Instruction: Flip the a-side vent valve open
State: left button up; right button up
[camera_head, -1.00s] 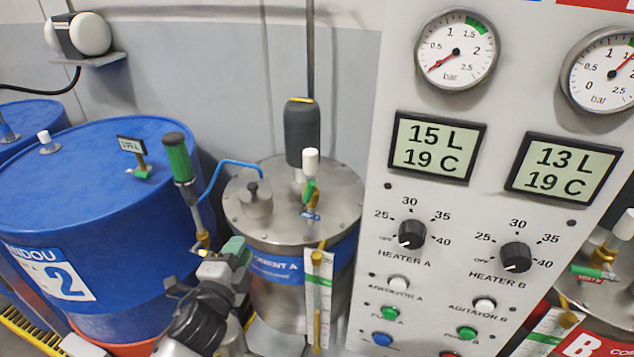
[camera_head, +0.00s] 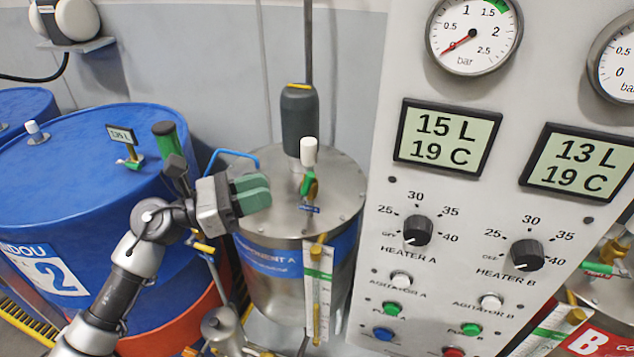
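The steel component A tank (camera_head: 335,222) stands left of the control panel, with a blue band around it. On its lid is a small vent valve (camera_head: 309,186) with a green lever, a blue tag below it and a white cap on top. The green lever stands roughly upright along the valve body. My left gripper (camera_head: 262,194) is over the left part of the lid, left of the valve and apart from it. Its green fingers show no gap and hold nothing visible. It hides part of the lid. My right gripper is not in view.
The control panel (camera_head: 440,200) rises close to the right of the tank. A dark grey agitator motor (camera_head: 300,125) with a shaft stands behind the valve. A blue drum (camera_head: 70,180) and a green-handled pump (camera_head: 166,137) are at left. A sight tube (camera_head: 318,290) hangs in front.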

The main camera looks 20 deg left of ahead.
aim_at(306, 188)
pick_arm(q)
jog(key=w+d+m+g+p, duration=0.1)
jog(key=w+d+p, duration=0.3)
jog(key=d, duration=0.5)
jog(key=shift+w+f+m+g+y, duration=0.4)
jog(key=shift+w+m, duration=0.3)
jog(key=shift+m, duration=0.1)
grip_shut()
jog(key=shift+a+r+n+t+h+b, duration=0.25)
jog(key=shift+n+t+h+b, duration=0.25)
jog(key=shift+b, duration=1.25)
jog(key=shift+a+r+n+t+h+b, duration=0.1)
jog(key=shift+a+n+t+h+b, duration=0.4)
jog(key=shift+b, duration=1.2)
